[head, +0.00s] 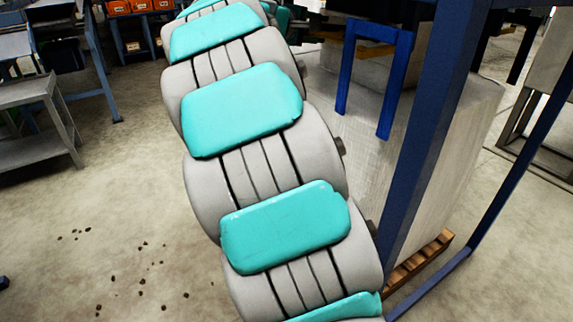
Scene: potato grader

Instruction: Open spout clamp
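I cannot make out the spout clamp in the head view. A large pale bag-like block (425,170) stands at the right behind blue posts. A blue upside-down U shape (378,32) shows against its upper left part; I cannot tell whether it is a strap or a bracket. My segmented grey and teal arm crosses the middle of the picture from top to bottom and hides part of what lies behind it. My gripper is not in view, so its state and its place relative to the clamp do not show.
A thick blue post (433,130) rises right of my arm, with a thinner blue bar (500,195) farther right. A wooden pallet (420,262) lies at the bag's foot. A grey bench (35,120) and orange bins (118,7) are at left. Floor at lower left has scattered dark crumbs (143,281).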

